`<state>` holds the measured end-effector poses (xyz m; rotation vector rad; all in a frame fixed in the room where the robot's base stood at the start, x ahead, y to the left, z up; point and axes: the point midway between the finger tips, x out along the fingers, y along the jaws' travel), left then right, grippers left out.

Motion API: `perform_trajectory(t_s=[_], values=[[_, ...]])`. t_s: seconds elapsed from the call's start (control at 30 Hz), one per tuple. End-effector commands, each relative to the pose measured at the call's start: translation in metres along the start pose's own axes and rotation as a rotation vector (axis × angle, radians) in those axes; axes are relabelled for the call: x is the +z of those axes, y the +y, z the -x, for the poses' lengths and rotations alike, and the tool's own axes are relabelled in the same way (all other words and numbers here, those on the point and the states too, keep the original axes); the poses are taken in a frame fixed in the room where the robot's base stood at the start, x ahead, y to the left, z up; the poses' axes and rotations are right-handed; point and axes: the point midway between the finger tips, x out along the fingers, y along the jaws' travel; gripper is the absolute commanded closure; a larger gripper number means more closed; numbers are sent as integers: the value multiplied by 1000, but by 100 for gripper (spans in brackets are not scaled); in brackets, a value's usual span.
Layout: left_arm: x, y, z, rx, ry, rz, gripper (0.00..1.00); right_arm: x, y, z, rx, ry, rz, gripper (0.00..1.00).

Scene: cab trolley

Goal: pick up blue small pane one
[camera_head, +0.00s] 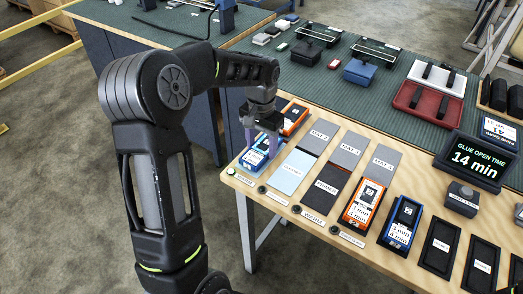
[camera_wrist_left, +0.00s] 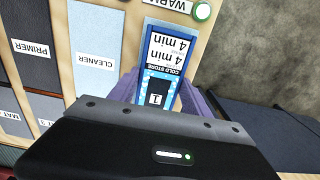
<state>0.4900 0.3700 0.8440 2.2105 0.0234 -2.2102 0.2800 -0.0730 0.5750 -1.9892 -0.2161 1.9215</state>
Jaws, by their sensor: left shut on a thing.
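The blue small pane one (camera_head: 254,159) is a blue-framed slab with a white label, at the near left corner of the wooden bench strip. In the left wrist view, the blue pane (camera_wrist_left: 169,52) reads "COLD STORE", "4 min" and "1". My left gripper (camera_head: 261,143) comes down over it from above, with its purple-grey fingers on either side, shut on it. The fingers also show in the left wrist view (camera_wrist_left: 160,97). I cannot tell whether the pane touches the bench. My right gripper is not in view.
An orange pane (camera_head: 293,119) lies just behind the gripper. The pale cleaner mat (camera_head: 292,172) and dark primer mat (camera_head: 327,184) lie to the right. Further right are another orange pane (camera_head: 363,204), a blue pane (camera_head: 401,226) and a timer display (camera_head: 476,160) reading 14 min.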

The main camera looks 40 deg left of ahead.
Motion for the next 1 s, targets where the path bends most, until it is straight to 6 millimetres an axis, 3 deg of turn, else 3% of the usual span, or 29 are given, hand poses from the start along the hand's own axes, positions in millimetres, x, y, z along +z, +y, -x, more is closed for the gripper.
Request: perform_trajectory(t_s=[0.37,0.73,1.0], values=[[0,0,0,0,0,0,94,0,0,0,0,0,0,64],[-1,0,8,-1,2,0,94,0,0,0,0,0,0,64],[-1,0,54,-2,6,0,94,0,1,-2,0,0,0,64]])
